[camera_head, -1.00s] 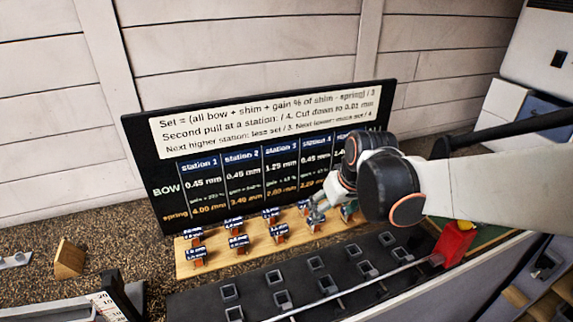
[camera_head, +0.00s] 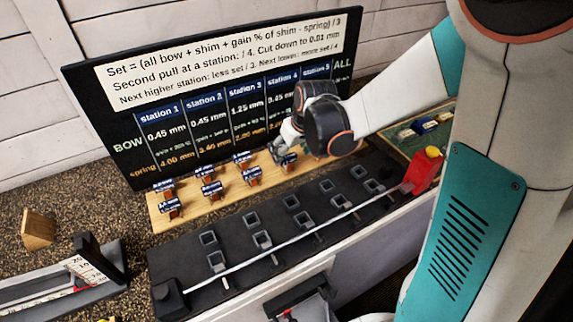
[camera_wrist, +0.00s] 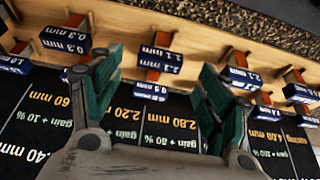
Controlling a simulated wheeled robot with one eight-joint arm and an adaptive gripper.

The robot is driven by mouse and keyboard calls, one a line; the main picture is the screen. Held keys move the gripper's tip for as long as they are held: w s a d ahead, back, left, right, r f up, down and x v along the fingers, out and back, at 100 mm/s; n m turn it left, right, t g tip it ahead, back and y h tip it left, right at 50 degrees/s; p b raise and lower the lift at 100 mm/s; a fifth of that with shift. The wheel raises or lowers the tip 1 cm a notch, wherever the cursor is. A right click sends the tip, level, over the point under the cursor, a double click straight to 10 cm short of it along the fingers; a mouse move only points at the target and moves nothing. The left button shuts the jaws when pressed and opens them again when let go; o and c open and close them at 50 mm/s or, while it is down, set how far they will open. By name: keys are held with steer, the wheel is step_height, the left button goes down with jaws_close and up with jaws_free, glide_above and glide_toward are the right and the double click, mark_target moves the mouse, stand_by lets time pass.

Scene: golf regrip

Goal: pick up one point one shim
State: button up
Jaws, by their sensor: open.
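The wooden rack (camera_head: 228,205) holds several shims on small brown blocks with blue labels. The shim labelled 1.1 mm (camera_wrist: 160,60) is in the middle of the wrist view, its label upside down there. My gripper (camera_wrist: 162,68) is open, with one finger on each side of this shim in the picture. Nothing is held, and I cannot tell how far the fingertips are from the shim. In the head view my gripper (camera_head: 287,160) is over the right part of the rack, and partly hides shims there.
A black board (camera_head: 235,105) with set figures stands behind the rack. In front lies a black strip (camera_head: 215,239) with square sockets and a thin rod. A red bottle (camera_head: 424,172) is at its right end. Neighbouring shims, one labelled 0.3 mm (camera_wrist: 65,40), flank the gripper.

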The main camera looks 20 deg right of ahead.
mark_target(288, 157)
steer(key=b+x, duration=0.1)
steer(key=x, duration=0.4)
steer(key=shift+b, duration=0.4)
steer(key=c, duration=1.2)
